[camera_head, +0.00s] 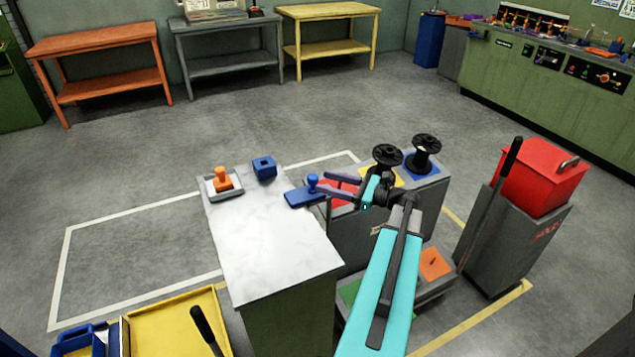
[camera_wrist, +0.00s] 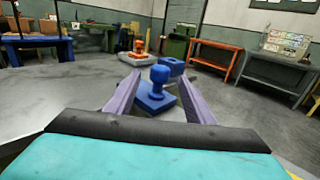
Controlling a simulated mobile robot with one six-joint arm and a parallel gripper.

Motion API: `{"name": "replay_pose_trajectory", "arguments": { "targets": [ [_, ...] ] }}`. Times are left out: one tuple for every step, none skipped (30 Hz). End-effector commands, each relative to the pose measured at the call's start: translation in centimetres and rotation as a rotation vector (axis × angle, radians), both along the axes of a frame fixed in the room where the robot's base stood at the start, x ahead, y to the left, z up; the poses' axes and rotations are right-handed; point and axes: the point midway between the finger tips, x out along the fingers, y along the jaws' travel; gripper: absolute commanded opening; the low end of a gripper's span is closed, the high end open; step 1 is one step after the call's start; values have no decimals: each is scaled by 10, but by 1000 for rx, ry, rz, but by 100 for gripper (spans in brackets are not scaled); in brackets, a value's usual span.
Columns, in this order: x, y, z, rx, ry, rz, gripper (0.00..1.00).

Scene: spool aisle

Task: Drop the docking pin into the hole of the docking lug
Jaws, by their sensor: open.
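The likely docking pin is a blue knobbed piece (camera_head: 313,182), upright on a flat blue base (camera_head: 298,198) at the right edge of the pale worktop. In the wrist view the blue knob (camera_wrist: 160,74) shows between my fingers, above its base (camera_wrist: 151,101). My gripper (camera_head: 326,181) comes from the right with its two purple fingers open and level. In the head view the fingertips are close to the knob; I cannot tell whether they touch it. A blue block (camera_head: 264,168) with a dark opening, likely the docking lug, stands at the worktop's back edge.
An orange knobbed piece (camera_head: 222,180) sits on a grey-white holder (camera_head: 209,190) at the worktop's back left. Black spools (camera_head: 424,155) stand on a grey cabinet right of the worktop (camera_head: 270,250). A red box (camera_head: 540,178) stands farther right. The worktop's front is clear.

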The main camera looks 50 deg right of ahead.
Motion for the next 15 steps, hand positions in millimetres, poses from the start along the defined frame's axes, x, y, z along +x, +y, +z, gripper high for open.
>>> {"name": "replay_pose_trajectory", "arguments": {
  "targets": [
    [-8,-3,-1,0,0,-1,49],
    [-12,-5,-1,-1,0,-2,49],
    [-17,-7,-1,-1,0,-2,49],
    [-21,-8,-1,-1,0,-2,49],
    [-24,-9,0,-1,-1,-1,49],
    [-28,-11,0,-1,-1,-1,49],
    [-31,-12,0,-1,-1,-1,49],
    [-33,-13,0,-1,-1,-2,49],
    [-36,-14,0,-1,-1,-1,49],
    [-38,-15,0,0,-1,0,49],
    [-39,-15,0,0,-1,0,49],
    [-41,-15,0,0,-1,1,49],
    [-42,-16,0,0,-1,1,49],
    [-42,-16,0,0,-1,1,49],
    [-43,-16,0,0,-1,1,49]
  ]
}}
